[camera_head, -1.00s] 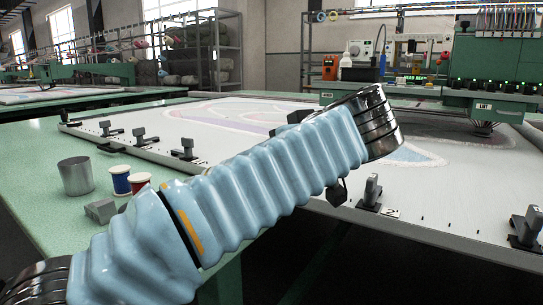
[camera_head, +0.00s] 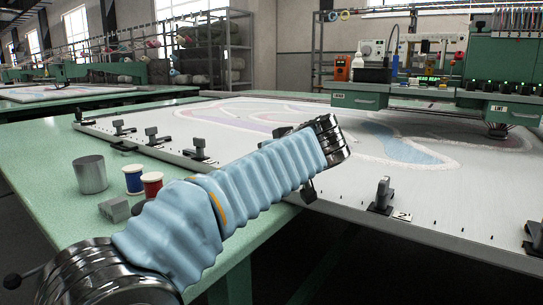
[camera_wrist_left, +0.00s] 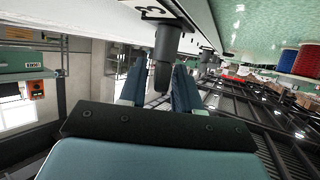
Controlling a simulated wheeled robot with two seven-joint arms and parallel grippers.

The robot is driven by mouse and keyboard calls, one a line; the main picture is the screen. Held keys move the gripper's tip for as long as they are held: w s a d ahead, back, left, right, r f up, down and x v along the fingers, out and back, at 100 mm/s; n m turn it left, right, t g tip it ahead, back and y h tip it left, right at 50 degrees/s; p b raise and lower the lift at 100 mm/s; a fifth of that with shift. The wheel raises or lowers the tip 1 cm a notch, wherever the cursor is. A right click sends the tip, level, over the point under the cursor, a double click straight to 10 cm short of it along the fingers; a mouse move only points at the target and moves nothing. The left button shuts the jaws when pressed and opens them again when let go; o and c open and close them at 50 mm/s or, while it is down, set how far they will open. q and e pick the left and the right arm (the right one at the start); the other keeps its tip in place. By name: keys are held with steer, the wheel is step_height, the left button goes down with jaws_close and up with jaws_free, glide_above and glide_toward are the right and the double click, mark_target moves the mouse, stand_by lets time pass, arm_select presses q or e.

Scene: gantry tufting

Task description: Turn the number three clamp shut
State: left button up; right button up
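In the left wrist view, a dark upright clamp handle (camera_wrist_left: 163,62) stands on the pale frame edge beside a printed number 3 (camera_wrist_left: 152,14). My left gripper (camera_wrist_left: 160,88) has its two blue-grey fingers apart, one on either side of this handle in the picture. A gap shows between the left finger and the handle; contact at the right finger cannot be told. In the head view my blue-sleeved left arm crosses the middle and hides the gripper's fingers and the number three clamp. The number two clamp (camera_head: 380,196) stands upright on the frame edge, right of my arm.
More clamps stand along the frame, including one to the left (camera_head: 198,149) and one at the right edge (camera_head: 534,238). A metal cup (camera_head: 90,174), blue spool (camera_head: 133,180), red spool (camera_head: 152,185) and grey block (camera_head: 114,209) sit on the green table. The tufting head (camera_head: 498,110) is behind.

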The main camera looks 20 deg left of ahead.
arm_select(q)
jaws_close()
